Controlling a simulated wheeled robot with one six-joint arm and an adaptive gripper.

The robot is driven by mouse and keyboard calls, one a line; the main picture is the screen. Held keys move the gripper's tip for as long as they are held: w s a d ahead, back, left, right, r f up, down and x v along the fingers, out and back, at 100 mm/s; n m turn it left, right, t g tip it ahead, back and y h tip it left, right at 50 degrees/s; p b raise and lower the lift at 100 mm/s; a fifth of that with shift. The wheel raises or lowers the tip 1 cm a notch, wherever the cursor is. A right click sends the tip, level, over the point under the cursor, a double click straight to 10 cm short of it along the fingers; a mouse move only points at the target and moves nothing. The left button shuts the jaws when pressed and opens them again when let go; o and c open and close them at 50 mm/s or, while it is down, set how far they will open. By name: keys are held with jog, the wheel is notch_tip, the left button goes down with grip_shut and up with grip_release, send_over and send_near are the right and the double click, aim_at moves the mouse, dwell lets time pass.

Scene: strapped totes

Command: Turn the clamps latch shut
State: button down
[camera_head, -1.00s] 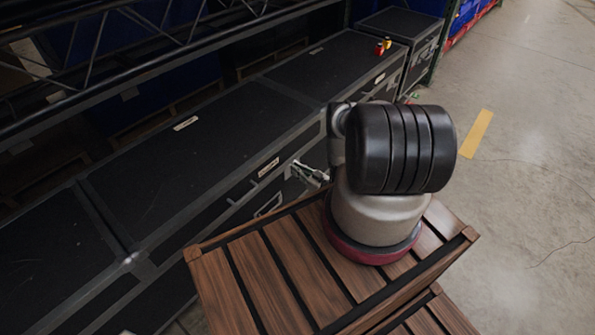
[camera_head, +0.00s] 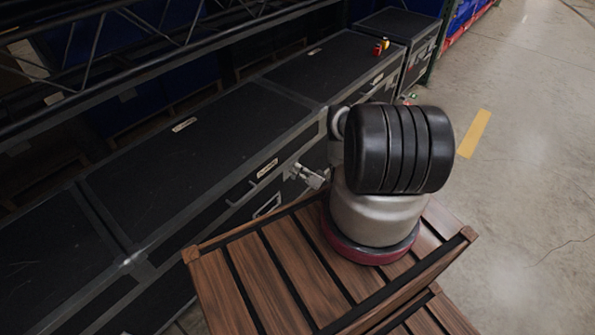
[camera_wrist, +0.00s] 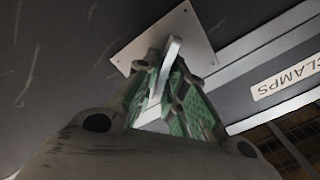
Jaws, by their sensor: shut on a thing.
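The clamps latch (camera_wrist: 170,52) is a pale metal handle standing out from a square metal plate (camera_wrist: 198,30) on the black case. In the wrist view my gripper (camera_wrist: 163,88), with green-lined fingers, is shut around the handle. The handle's lower part is between the fingers and partly hidden. A white label reading CLAMPS (camera_wrist: 287,80) is on the case to the right of the plate. In the head view my gripper (camera_head: 309,177) is small at the case front, and my arm stands to its right. The latch is hard to make out there.
A long black case (camera_head: 200,150) with metal edges runs diagonally. A slatted wooden surface (camera_head: 290,270) lies in front, under my arm. A dark truss (camera_head: 130,55) hangs above. Open floor (camera_head: 520,150) is at the right.

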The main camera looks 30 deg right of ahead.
jog(key=shift+f+m, duration=0.1)
jog(key=shift+m, duration=0.8)
jog(key=c, duration=1.6)
grip_release()
jog(key=shift+d, duration=0.1)
jog(key=v, duration=1.2)
